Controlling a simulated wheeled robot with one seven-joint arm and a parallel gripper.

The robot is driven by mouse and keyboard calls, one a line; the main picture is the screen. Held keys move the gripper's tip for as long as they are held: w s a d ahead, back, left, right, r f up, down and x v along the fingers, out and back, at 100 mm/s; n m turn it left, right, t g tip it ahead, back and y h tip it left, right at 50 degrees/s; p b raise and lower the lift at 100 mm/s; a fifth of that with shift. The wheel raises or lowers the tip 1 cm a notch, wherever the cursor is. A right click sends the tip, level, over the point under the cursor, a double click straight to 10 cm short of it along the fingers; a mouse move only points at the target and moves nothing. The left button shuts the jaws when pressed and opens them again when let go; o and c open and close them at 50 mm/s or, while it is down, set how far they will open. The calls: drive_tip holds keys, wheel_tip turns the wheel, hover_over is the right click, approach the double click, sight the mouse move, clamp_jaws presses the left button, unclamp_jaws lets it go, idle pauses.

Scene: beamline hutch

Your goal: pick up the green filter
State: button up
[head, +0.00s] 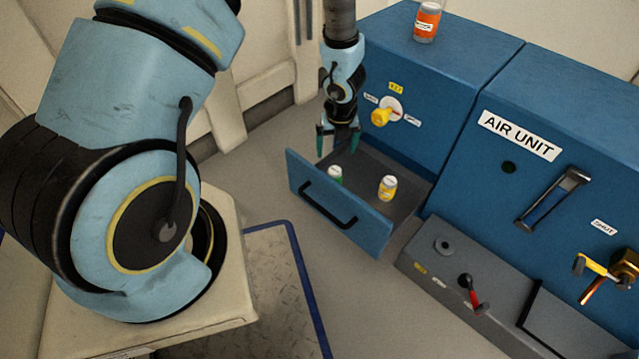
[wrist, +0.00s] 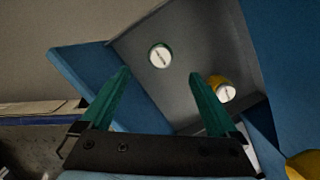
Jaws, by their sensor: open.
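The green filter (head: 335,174) is a small canister with a white top, standing in the open drawer (head: 345,213) near its left side. In the wrist view the green filter (wrist: 159,56) shows from above, mostly as its round white lid with a green rim. My gripper (head: 338,141) is above the drawer, over the green filter's side, pointing down. In the wrist view my gripper (wrist: 160,82) has its two green fingers wide apart with nothing between them. The filter lies beyond the fingertips, between their lines.
A yellow filter (head: 387,188) stands in the same drawer, to the right; in the wrist view it is close to the right finger. A yellow knob (head: 382,117) sticks out of the blue cabinet above the drawer. An orange canister (head: 426,22) stands on the cabinet top.

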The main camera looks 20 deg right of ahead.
sight(335, 171)
wheel_tip(335, 171, down, 2)
drive_tip(key=shift+d+f+m, duration=0.15)
drive_tip(key=shift+f+m, duration=0.05)
drive_tip(key=shift+m, duration=0.3)
drive_tip(key=f+b, duration=0.2)
drive_tip(key=f, duration=0.1)
drive_tip(key=f+b, duration=0.2)
drive_tip(key=f, duration=0.1)
drive_tip(key=w+f+b, duration=0.1)
drive_tip(key=f+b, duration=0.1)
drive_tip(key=f, duration=0.2)
drive_tip(key=shift+w+f+b, duration=0.1)
drive_tip(key=shift+b, duration=0.25)
drive_tip(key=shift+d, duration=0.1)
drive_tip(key=shift+c, duration=0.3)
clamp_jaws()
